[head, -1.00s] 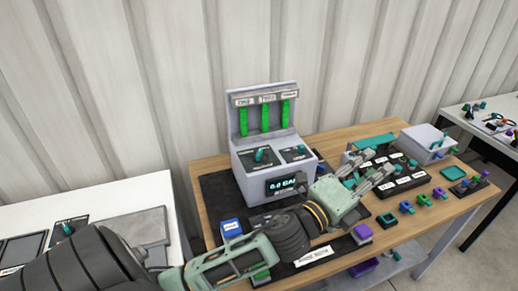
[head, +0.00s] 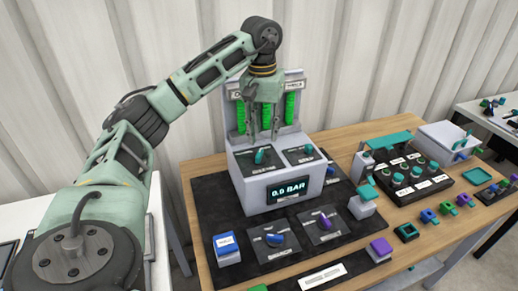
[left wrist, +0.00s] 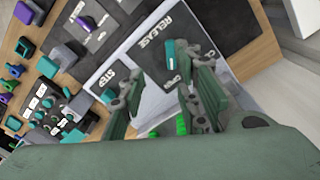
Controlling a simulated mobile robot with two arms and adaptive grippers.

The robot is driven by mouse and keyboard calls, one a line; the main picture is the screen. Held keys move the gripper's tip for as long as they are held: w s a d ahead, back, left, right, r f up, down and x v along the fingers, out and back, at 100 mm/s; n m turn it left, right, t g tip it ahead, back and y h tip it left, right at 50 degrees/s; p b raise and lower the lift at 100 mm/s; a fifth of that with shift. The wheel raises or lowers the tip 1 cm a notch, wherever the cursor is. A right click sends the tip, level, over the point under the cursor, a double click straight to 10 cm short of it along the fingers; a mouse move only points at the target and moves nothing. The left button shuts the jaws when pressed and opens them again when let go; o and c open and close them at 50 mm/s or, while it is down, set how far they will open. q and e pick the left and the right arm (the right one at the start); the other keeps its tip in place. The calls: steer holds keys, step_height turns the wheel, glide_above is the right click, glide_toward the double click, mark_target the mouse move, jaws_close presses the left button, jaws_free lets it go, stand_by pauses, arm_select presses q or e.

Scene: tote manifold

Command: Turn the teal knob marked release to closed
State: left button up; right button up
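The teal release knob (head: 260,157) sits on a dark plate on the left of the grey console's (head: 243,187) sloped top. In the left wrist view the release knob (left wrist: 171,52) shows beside the RELEASE lettering. Its exact setting is hard to read. My left gripper (head: 264,136) points down above and behind the knob, apart from it, with its fingers spread and empty. Its fingers (left wrist: 156,92) also show in the left wrist view. My right gripper is not in view.
A lit display (head: 287,189) on the console front reads about 0.9 BAR. Green gauge columns (head: 290,107) rise behind my gripper. Blue (head: 275,240) and purple (head: 325,221) knobs lie in front on the black mat. A button box (head: 406,172) stands at right.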

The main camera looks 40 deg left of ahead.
mark_target(259, 153)
arm_select(q)
steer(key=shift+s+a+r, duration=0.1)
steer(key=shift+s+a, duration=0.3)
steer(key=shift+a, duration=0.25)
steer(key=shift+s+f, duration=0.1)
steer(key=shift+f, duration=0.25)
step_height(259, 153, down, 7)
steer(key=shift+r+p, duration=0.15)
steer(key=shift+p, duration=0.25)
steer(key=shift+d, duration=0.1)
steer(key=shift+c, duration=0.5)
jaws_close()
